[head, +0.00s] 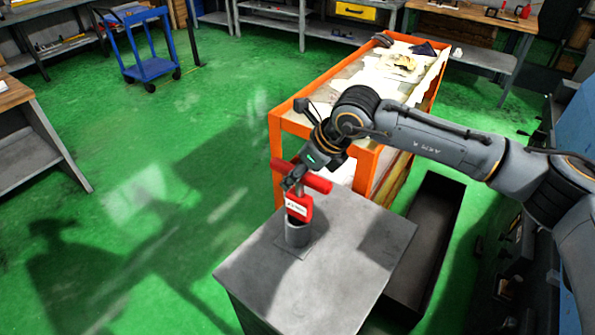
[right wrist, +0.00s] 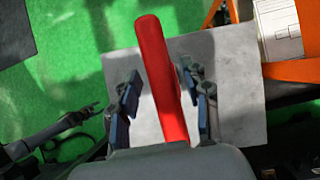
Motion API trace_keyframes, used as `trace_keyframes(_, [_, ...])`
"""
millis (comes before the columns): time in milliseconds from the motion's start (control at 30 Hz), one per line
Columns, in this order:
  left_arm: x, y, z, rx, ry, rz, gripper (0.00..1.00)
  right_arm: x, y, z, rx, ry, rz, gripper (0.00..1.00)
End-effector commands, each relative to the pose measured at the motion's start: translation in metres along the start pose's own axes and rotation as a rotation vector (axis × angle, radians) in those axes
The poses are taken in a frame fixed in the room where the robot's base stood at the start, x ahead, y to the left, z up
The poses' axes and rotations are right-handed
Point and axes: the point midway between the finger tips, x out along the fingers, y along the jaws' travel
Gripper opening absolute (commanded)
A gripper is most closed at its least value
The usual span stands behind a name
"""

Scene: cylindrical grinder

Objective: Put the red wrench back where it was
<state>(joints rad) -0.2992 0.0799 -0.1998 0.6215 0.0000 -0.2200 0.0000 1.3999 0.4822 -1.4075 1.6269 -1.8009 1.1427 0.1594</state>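The red wrench (head: 316,183) is T-shaped, with a crossbar and a thick lower part bearing a white label. Its lower part is directly over the mouth of a short grey cylindrical holder (head: 297,234); I cannot tell how deep it sits. My right gripper (head: 294,182) is at the wrench's crossbar from above. In the right wrist view the red bar (right wrist: 163,80) runs between the blue-padded fingers of my right gripper (right wrist: 161,82). Narrow gaps show beside the bar, and contact below it is hidden.
The holder stands on a grey cabinet top (head: 345,275), otherwise bare. An orange-framed cart (head: 366,160) stands just behind, and a dark open bin (head: 440,225) lies right of the cabinet. A blue trolley (head: 150,68) is far left. Green floor at left is clear.

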Motion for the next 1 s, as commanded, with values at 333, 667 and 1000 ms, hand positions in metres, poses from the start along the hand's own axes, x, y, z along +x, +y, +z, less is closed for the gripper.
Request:
trace_keyframes(333, [0.015,0.0,0.002,0.0,-0.001,0.0,0.4,-0.022,-0.001,-0.001,-0.001,-0.005,-0.003,0.47])
trace_keyframes(667, [0.043,0.001,0.005,0.001,-0.002,0.0,0.4,-0.091,-0.001,-0.001,-0.002,-0.004,-0.004,0.47])
trace_keyframes(1000, [0.049,0.001,0.006,0.001,-0.003,0.0,0.4,-0.121,0.0,0.0,-0.001,-0.001,-0.001,0.47])
